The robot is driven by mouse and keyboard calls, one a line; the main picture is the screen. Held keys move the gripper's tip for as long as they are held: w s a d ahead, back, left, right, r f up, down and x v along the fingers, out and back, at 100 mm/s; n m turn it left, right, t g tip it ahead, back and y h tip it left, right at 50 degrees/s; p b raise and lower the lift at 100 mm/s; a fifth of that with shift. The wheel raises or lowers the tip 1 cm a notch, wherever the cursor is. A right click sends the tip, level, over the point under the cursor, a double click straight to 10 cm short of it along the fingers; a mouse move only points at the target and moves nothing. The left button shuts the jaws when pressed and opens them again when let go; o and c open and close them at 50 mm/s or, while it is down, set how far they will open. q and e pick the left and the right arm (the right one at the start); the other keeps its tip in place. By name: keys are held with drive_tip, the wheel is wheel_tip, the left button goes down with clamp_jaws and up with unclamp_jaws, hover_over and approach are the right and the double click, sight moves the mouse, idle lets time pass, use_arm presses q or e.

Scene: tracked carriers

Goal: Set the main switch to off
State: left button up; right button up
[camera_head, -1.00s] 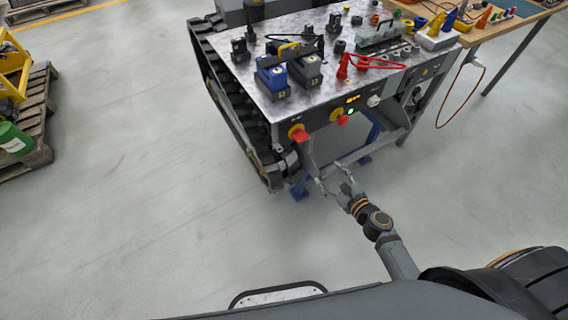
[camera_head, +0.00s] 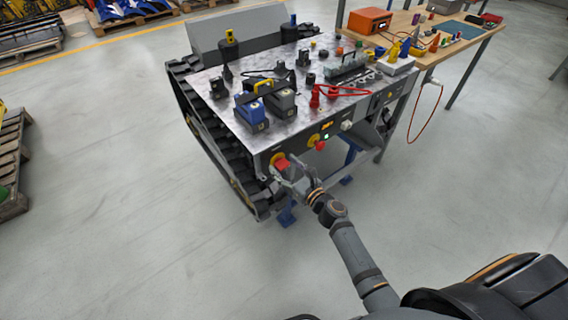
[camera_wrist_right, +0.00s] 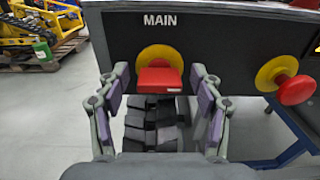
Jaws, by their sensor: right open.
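The main switch (camera_wrist_right: 159,78) is a red handle on a yellow round plate under the word MAIN, on the carrier's dark front panel. It also shows in the head view (camera_head: 282,163) at the panel's left end. My right gripper (camera_wrist_right: 162,88) is open, with its fingers on either side of the red handle; I cannot tell whether they touch it. In the head view my right gripper (camera_head: 292,174) is at the switch and partly covers it. My left gripper is not in view.
A red mushroom button (camera_wrist_right: 290,84) on a yellow plate is to the right of the switch. The carrier's top (camera_head: 235,125) holds blue and grey battery blocks and several tools. A wooden workbench (camera_head: 405,22) stands behind right.

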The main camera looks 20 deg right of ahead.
drive_tip(key=shift+w+a, duration=0.1)
drive_tip(key=shift+w, duration=0.15)
drive_tip(key=shift+c, duration=0.3)
